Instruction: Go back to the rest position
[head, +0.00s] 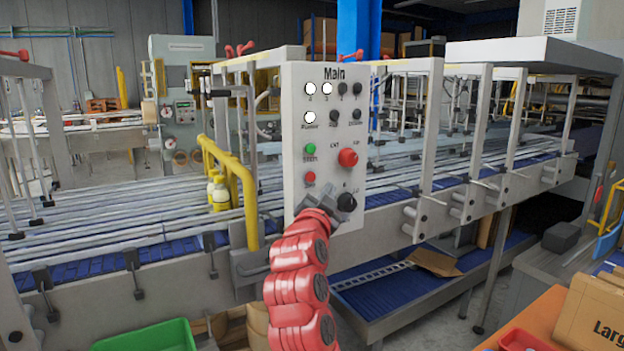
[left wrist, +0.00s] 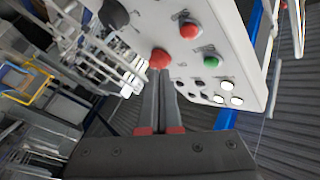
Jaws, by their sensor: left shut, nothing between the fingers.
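The white control panel (head: 298,180) labelled "Main" stands upright at the middle of the head view. It bears a green button (head: 310,149), a small red button (head: 309,177), a large red knob (head: 348,157) and a black knob (head: 346,202). Several round lamps sit at its top; three are lit white. My left gripper (head: 338,200) is in front of the panel's lower part, shut and empty. In the left wrist view its fingers (left wrist: 166,85) are together, with tips overlapping the lower edge of the large red knob (left wrist: 160,57); contact cannot be told. My right gripper is out of view.
A conveyor line with blue belts (head: 130,270) and metal rails runs behind the panel. A yellow pipe guard (head: 246,195) stands left of it. A green bin (head: 145,337) is at the bottom left, and a cardboard box (head: 595,312) at the bottom right.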

